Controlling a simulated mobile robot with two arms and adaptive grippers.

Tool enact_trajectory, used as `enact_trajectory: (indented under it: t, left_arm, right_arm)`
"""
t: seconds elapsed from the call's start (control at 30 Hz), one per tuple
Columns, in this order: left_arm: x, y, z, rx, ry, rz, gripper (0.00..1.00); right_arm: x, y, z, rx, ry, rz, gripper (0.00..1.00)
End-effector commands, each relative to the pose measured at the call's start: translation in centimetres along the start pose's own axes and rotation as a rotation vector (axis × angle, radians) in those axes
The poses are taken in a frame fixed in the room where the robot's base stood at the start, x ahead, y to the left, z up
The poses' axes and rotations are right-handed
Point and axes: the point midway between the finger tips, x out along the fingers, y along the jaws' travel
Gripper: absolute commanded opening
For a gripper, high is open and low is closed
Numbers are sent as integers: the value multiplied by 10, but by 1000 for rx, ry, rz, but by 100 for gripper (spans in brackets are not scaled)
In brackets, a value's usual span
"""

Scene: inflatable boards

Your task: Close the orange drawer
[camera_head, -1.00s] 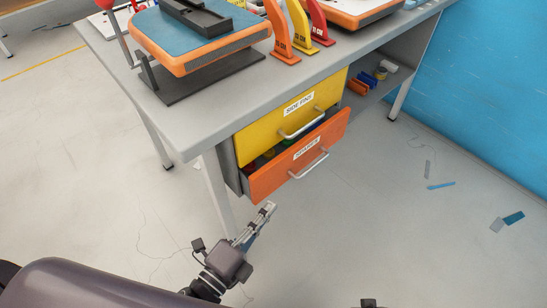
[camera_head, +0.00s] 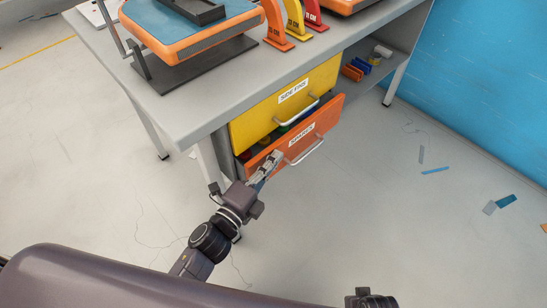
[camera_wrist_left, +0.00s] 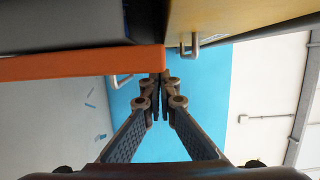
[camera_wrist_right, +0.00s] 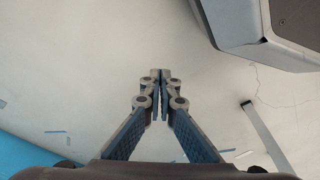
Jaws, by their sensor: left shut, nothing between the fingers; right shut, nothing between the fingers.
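The orange drawer (camera_head: 320,129) with a white label and a silver handle (camera_head: 306,151) stands partly open under the yellow drawer (camera_head: 285,103). Small coloured items show in the gap behind its front. My left gripper (camera_head: 277,156) is shut and empty, with its tips at the lower left part of the orange front. In the left wrist view the shut tips (camera_wrist_left: 160,76) are right by the end of the orange panel (camera_wrist_left: 80,65); I cannot tell if they touch. My right gripper (camera_wrist_right: 160,75) is shut and empty over bare floor.
The grey workbench (camera_head: 190,118) carries a blue and orange board (camera_head: 190,35) on a black stand and several coloured fins (camera_head: 274,22). An open shelf with small items (camera_head: 365,65) is right of the drawers. The floor in front is mostly clear, with a few scraps at right.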

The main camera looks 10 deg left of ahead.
Motion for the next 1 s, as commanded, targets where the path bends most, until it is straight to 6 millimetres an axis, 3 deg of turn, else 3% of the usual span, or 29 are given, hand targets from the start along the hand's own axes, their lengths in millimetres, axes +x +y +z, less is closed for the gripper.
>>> enact_trajectory:
  t: [0.37,0.5,0.67,1.0]
  left_arm:
    - [0,0,2,0,0,-1,0]
    - [3,-2,12,3,0,-1,0]
    - [7,-1,28,1,-1,-1,0]
    - [7,0,28,-1,0,-1,0]
  right_arm:
    - [0,0,-3,-1,5,0,0]
    - [-1,0,-5,-1,10,0,0]
    - [13,-2,9,-3,-7,-3,0]
    - [14,-2,10,-3,-6,-2,0]
